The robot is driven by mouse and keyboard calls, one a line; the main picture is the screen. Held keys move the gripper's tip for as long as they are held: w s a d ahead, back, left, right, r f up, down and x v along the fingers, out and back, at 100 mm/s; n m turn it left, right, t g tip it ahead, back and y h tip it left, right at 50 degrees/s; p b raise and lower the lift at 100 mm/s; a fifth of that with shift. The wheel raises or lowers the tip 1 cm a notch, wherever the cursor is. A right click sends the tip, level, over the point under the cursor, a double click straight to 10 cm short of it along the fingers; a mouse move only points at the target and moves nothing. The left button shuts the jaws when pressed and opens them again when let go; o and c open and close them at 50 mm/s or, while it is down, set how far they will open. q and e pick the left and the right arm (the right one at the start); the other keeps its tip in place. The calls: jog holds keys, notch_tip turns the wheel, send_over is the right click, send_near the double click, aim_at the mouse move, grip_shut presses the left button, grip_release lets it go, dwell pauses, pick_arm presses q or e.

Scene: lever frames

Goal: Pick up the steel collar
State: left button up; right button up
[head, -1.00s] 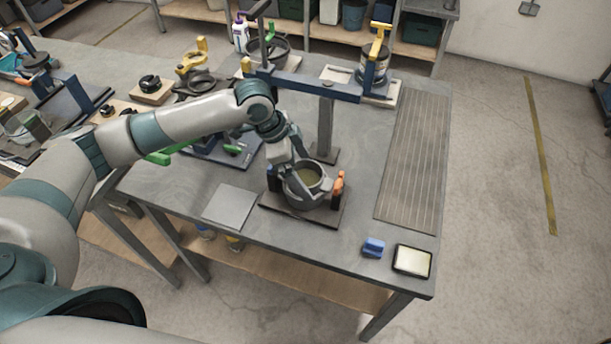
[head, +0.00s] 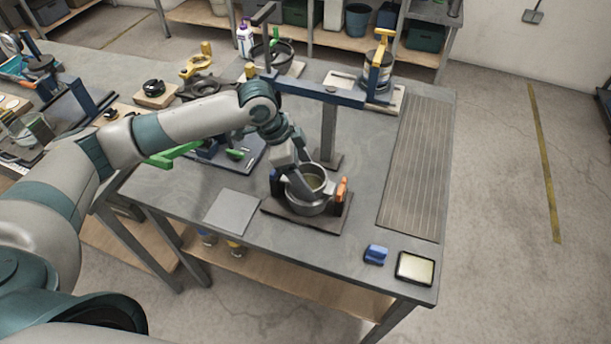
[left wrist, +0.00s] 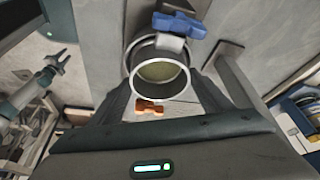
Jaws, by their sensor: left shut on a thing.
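The steel collar (head: 308,207) is a round grey ring on a dark base plate (head: 333,222) on the near part of the workbench. A dark blue part (head: 276,182) stands at its left and an orange one (head: 342,187) at its right. My left gripper (head: 303,187) reaches down to the collar and is shut on it. In the left wrist view the collar (left wrist: 133,84) sits between the two fingers, with a blue lever (left wrist: 180,24) above and an orange lever (left wrist: 149,107) below. My right gripper (left wrist: 58,62) shows small at the left there, fingers apart, empty.
A blue beam on a grey post (head: 328,135) stands just behind the collar. A grey plate (head: 232,211) lies to the left. A blue block (head: 376,254) and a framed pale pad (head: 415,268) lie near the front right corner. A ribbed mat (head: 415,170) covers the right side.

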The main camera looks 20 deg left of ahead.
pick_arm(q)
jog(key=shift+w+r, duration=0.1)
jog(key=shift+r, duration=0.4)
notch_tip(320, 180, up, 2)
jog(key=shift+d+r+b, duration=0.1)
jog(key=shift+r+b, duration=0.1)
jog(key=shift+b, duration=0.65)
jog(key=s+d+r+b, duration=0.3)
jog(key=s+d+r, duration=0.2)
jog(key=d, duration=0.5)
notch_tip(320, 180, up, 2)
jog(key=shift+s+d, duration=0.15)
jog(key=shift+d, duration=0.05)
